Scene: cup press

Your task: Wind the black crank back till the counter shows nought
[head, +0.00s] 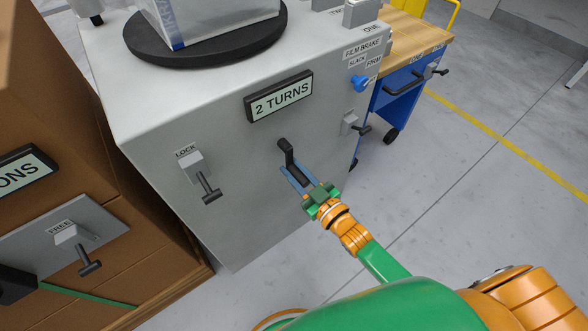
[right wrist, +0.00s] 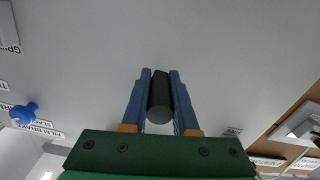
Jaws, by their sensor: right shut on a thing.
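The counter (head: 279,97) on the front of the grey machine reads "2 TURNS". The black crank (head: 287,152) is below it, with its arm slanting down and to the right from its pivot. My right gripper (head: 297,177) is shut on the crank's handle. In the right wrist view the black handle (right wrist: 160,100) stands between the two blue fingers of my right gripper (right wrist: 160,98). The fingers partly hide the handle in the head view. My left gripper is not in view.
A lever marked LOCK (head: 205,180) is left of the crank. A blue film brake knob (head: 358,83) is at the upper right. A black turntable (head: 205,50) tops the grey machine (head: 190,115). A brown cabinet (head: 150,235) stands at left; open floor lies right.

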